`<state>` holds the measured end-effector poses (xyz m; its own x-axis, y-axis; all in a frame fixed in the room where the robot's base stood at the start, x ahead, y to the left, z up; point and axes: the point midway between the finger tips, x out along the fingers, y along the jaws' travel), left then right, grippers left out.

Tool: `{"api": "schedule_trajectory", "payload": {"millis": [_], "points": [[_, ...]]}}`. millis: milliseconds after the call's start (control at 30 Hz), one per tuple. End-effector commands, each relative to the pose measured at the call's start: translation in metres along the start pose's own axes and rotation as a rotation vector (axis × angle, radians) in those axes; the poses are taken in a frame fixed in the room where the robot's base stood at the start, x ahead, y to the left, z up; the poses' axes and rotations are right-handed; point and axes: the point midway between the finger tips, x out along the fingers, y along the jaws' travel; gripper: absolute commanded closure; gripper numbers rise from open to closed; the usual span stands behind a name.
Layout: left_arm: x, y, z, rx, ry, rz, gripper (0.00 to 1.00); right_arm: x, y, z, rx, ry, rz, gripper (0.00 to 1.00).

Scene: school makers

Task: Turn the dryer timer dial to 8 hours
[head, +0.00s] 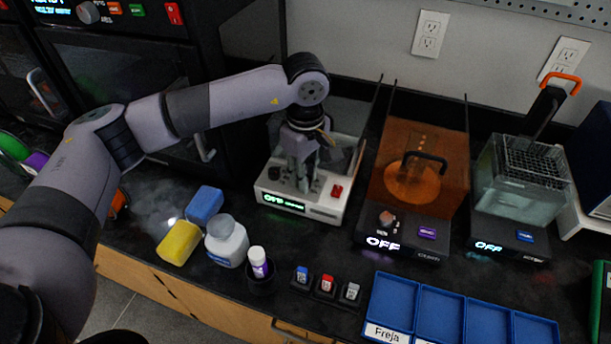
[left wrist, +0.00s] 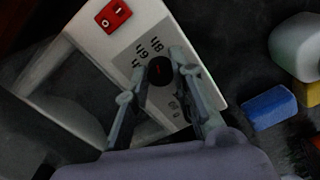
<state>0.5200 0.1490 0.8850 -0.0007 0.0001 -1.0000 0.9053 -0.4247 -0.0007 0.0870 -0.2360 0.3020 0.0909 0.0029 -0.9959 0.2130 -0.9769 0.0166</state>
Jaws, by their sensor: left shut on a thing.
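The dryer (head: 325,207) is a white box with a green lit display reading OFF and a red switch (head: 336,191) on its front panel. My left gripper (head: 302,180) reaches down onto this panel. In the left wrist view, the round black timer dial (left wrist: 160,70) sits between the two fingertips of my left gripper (left wrist: 158,74), which is shut on it. The gripper hides the dial in the head view. My right gripper is not in view.
An orange-covered machine (head: 418,180) and a clear tank machine (head: 520,175) stand to the right. A yellow block (head: 179,243), blue block (head: 204,205) and white bottle (head: 227,241) lie front left. Blue trays (head: 440,312) are at the front right.

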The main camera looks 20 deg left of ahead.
Motion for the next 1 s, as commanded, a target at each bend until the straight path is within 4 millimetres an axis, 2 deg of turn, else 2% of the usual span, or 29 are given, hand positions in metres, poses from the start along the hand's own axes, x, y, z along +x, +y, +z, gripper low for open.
{"api": "schedule_trajectory", "payload": {"millis": [367, 400, 700, 1000], "points": [[-0.0008, 0.0000, 0.0002, 0.003, -0.001, 0.000, 1.00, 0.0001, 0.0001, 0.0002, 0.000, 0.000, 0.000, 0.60], [-0.0008, 0.0000, 0.0001, 0.003, -0.001, 0.000, 0.76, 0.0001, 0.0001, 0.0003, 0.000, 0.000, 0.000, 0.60], [-0.0004, 0.0000, 0.0000, 0.003, 0.000, 0.000, 0.57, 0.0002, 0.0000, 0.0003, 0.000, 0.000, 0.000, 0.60], [-0.0017, 0.0002, -0.0001, 0.002, 0.000, 0.001, 0.57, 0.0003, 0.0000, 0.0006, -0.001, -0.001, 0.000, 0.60]]}}
